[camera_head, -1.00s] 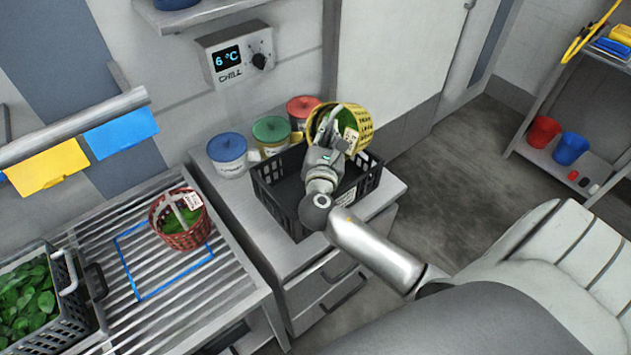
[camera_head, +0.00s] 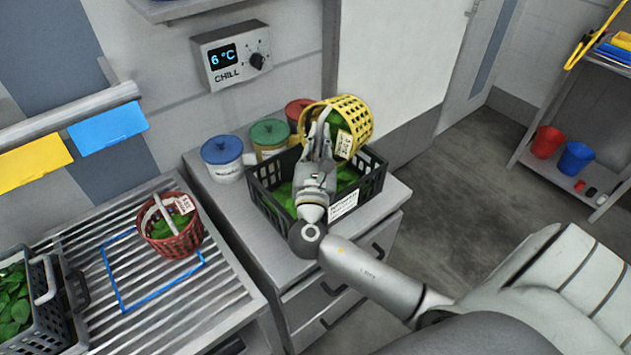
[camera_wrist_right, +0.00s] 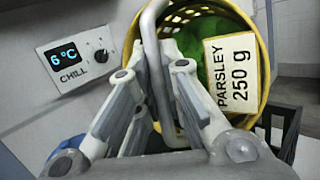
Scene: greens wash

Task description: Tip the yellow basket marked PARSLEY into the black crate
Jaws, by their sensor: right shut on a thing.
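The yellow basket (camera_head: 357,118) is tipped on its side above the back of the black crate (camera_head: 376,181). In the right wrist view the basket (camera_wrist_right: 264,62) shows its PARSLEY 250 g tag, its grey handle and some green leaves inside. My right gripper (camera_head: 321,140) is shut on the basket's handle; its fingers (camera_wrist_right: 158,88) close around the grey bar in the wrist view. Green leaves (camera_head: 284,194) lie in the crate, partly hidden by my gripper. My left gripper is not in view.
A red basket (camera_head: 170,243) of greens stands on the slatted drainer at left, by a blue outline. A dark crate of leaves (camera_head: 50,309) is at the far left. Blue (camera_head: 222,150), green and red-lidded tubs stand behind the black crate. A chill control box (camera_head: 233,55) is on the wall.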

